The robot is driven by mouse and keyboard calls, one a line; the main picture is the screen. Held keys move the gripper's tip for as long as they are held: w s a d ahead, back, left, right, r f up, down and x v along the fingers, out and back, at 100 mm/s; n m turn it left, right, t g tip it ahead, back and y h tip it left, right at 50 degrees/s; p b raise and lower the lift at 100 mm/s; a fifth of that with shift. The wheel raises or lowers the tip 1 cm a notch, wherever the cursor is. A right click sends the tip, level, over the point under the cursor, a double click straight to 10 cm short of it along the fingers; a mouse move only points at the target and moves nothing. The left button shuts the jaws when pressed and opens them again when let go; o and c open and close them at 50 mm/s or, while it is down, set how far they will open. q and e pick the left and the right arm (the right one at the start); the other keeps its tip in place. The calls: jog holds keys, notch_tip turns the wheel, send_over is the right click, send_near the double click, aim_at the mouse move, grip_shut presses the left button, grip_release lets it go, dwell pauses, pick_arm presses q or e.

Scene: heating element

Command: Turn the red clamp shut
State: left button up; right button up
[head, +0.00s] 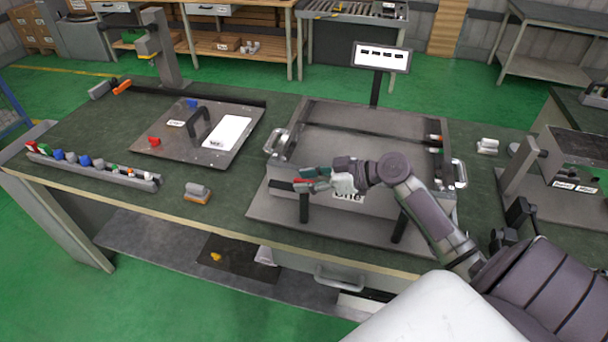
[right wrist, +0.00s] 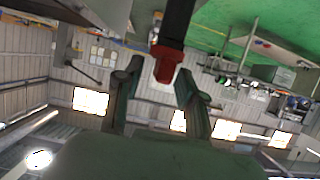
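The red clamp (right wrist: 166,66) shows in the right wrist view as a red tip on a dark shaft. It lies between the two finger ends of my right gripper (right wrist: 158,88), with gaps visible beside it. In the head view the red clamp (head: 302,181) is a small red patch, mostly hidden by the fingers, at the front left of the grey heating box (head: 360,135). My right gripper (head: 314,180) reaches across the box's front from the right and is open around the red tip. My left gripper is not in view.
A dark plate (head: 165,150) with a black handle lies left of the box. A strip of coloured parts (head: 95,168) and a small grey-orange block (head: 197,193) are near the table's front left. A small screen (head: 381,57) stands behind. Black posts (head: 398,228) stick out at the box's front.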

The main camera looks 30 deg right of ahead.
jog(key=shift+w+a+f, duration=0.25)
jog(key=shift+w, duration=0.1)
jog(key=shift+c, duration=0.2)
grip_shut()
